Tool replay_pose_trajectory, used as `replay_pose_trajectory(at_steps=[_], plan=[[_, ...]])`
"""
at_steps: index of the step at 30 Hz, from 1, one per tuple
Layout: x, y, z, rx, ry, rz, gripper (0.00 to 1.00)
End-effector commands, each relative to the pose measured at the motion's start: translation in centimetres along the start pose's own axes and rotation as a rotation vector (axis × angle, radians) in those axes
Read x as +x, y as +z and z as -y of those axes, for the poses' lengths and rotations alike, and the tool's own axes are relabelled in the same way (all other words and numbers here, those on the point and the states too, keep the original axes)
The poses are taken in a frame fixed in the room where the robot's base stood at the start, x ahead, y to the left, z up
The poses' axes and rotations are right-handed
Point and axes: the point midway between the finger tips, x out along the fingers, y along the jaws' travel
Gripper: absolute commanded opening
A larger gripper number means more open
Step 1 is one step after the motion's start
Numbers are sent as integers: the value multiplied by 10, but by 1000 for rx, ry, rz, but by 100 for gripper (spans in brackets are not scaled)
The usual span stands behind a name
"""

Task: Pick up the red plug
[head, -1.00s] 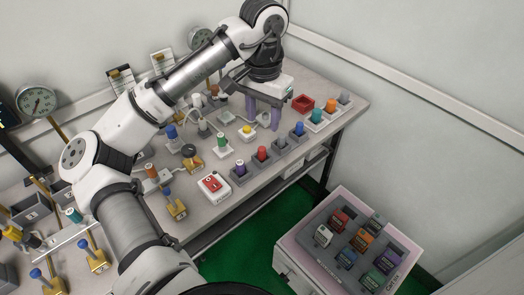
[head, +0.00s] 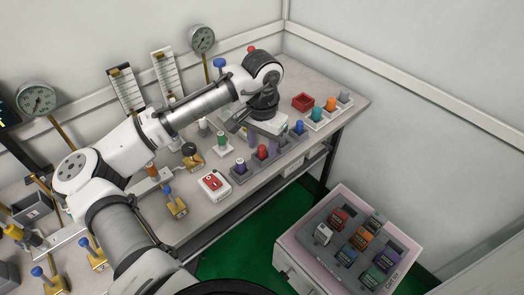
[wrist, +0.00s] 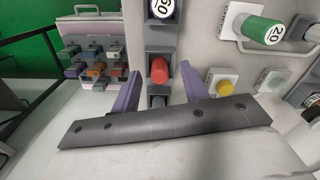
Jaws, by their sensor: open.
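The red plug (head: 262,151) stands in a dark grey socket in a row of sockets along the front of the bench. In the wrist view the red plug (wrist: 159,70) shows between the two purple fingers, with some room on both sides. My gripper (wrist: 160,76) is open and empty. In the head view my gripper (head: 262,142) is low over the socket row, right at the red plug, and its fingers are partly hidden by the wrist. I cannot tell exactly how far the fingertips are above the socket.
A purple plug (head: 240,167) stands left of the red plug, and a blue plug (head: 299,127) stands to its right. A red-and-white switch box (head: 214,185) is at the front edge. A tester case (head: 290,242) stands lower right.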

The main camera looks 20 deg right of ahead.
Motion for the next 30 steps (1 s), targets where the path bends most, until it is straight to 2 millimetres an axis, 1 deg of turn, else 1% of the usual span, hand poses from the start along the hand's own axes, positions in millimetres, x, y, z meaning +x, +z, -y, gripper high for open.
replay_pose_trajectory(at_steps=[1,2,9,12,19,23,26,29,30], plan=[[0,0,0,0,0,0,45],[0,0,0,0,0,0,42],[0,0,0,0,0,0,11],[0,0,0,0,0,0,0],[-1,0,0,0,0,0,0],[-6,0,0,0,-1,-1,0],[-14,-1,0,0,-1,-2,0],[-30,-1,0,1,-1,-3,0],[-38,-1,0,0,-3,-3,0]])
